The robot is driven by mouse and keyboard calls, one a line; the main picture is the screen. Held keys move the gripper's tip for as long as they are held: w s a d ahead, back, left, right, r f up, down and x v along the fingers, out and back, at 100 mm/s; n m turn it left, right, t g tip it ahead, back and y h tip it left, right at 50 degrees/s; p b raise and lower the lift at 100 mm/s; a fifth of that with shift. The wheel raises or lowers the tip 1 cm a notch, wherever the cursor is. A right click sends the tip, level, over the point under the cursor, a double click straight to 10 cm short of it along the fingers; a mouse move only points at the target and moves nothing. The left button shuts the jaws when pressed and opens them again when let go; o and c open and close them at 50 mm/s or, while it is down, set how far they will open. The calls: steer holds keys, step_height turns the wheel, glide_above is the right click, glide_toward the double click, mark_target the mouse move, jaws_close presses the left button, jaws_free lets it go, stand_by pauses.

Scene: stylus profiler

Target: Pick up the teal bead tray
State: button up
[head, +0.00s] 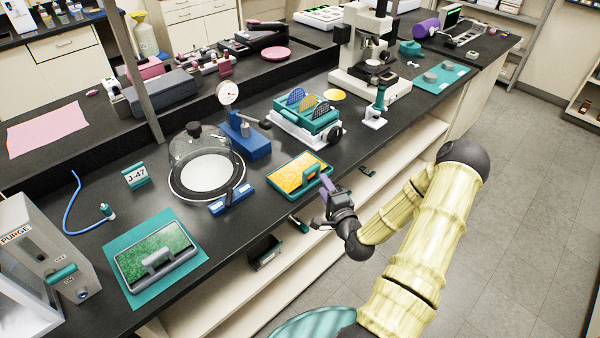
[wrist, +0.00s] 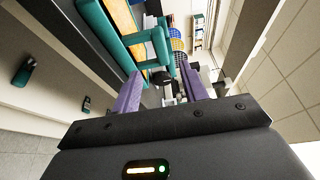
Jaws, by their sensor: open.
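The teal bead tray (head: 275,184) lies on the black bench near its front edge, filled with orange-yellow beads. Its teal handle (head: 326,182) stands at the tray's right end, on the bench-edge side. My gripper (head: 327,196) is open at that end, its purple fingers close to the handle. In the wrist view, the handle (wrist: 148,38) shows just beyond the fingertips, roughly in line with the gap of my gripper (wrist: 160,78). Whether either finger touches it cannot be told. Nothing is held.
A grey tray with green contents (head: 124,262) lies on a teal mat at left. Open shelves (head: 270,285) run below the bench edge.

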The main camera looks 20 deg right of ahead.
mark_target(315, 170)
steer(key=w+p, duration=0.1)
steer(key=w, duration=0.5)
steer(key=shift+w+d, duration=0.1)
steer(key=shift+d, duration=0.05)
steer(key=shift+p, duration=0.3)
steer(key=shift+w+r+p, duration=0.2)
steer(key=shift+w+p, duration=0.25)
steer(key=shift+w, duration=0.15)
steer(key=w, duration=0.1)
steer(key=w+p, duration=0.1)
steer(key=w, duration=0.2)
steer(key=shift+d+p, duration=0.25)
steer(key=shift+p, duration=0.05)
steer(key=shift+c, duration=0.4)
jaws_close()
